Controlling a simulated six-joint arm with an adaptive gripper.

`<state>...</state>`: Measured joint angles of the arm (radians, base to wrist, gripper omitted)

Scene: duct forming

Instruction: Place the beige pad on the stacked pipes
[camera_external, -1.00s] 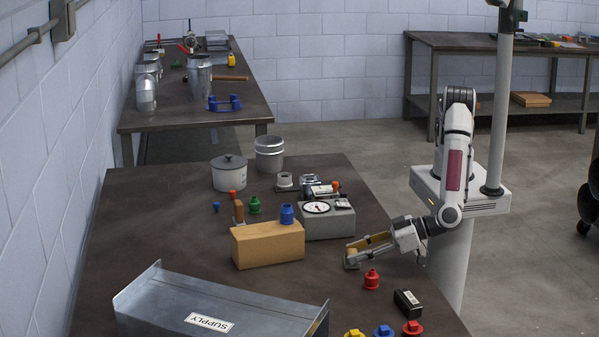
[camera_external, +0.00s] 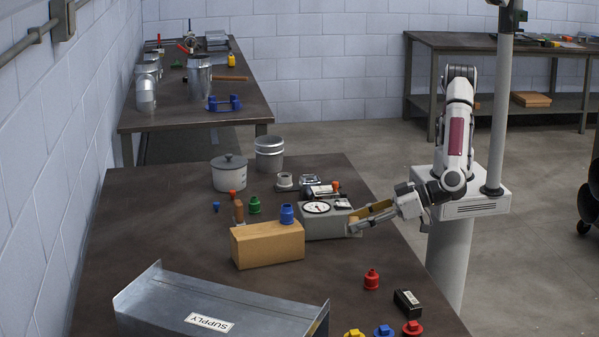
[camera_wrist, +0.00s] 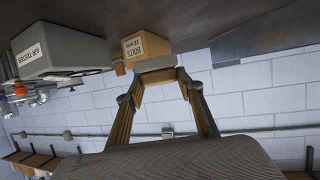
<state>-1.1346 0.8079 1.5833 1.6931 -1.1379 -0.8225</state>
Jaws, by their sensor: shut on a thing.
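The beige pad (camera_wrist: 156,64) is held between the tips of my gripper (camera_wrist: 162,80) in the wrist view. In the external view my gripper (camera_external: 358,225) is shut, raised beside the right side of the grey tester box; the pad there is small and hard to make out. The stacked pipes (camera_external: 269,153) appear as two metal cylinders, one upon the other, standing upright at the back of the table. They are apart from my gripper, farther back and to the left. I cannot make them out in the wrist view.
The grey air tester (camera_external: 328,222) and the cardboard bolts box (camera_external: 268,245) stand between my gripper and the table's left part. A lidded grey pot (camera_external: 229,173) stands beside the pipes. A metal supply tray (camera_external: 220,305) lies in front. Several coloured caps are scattered about.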

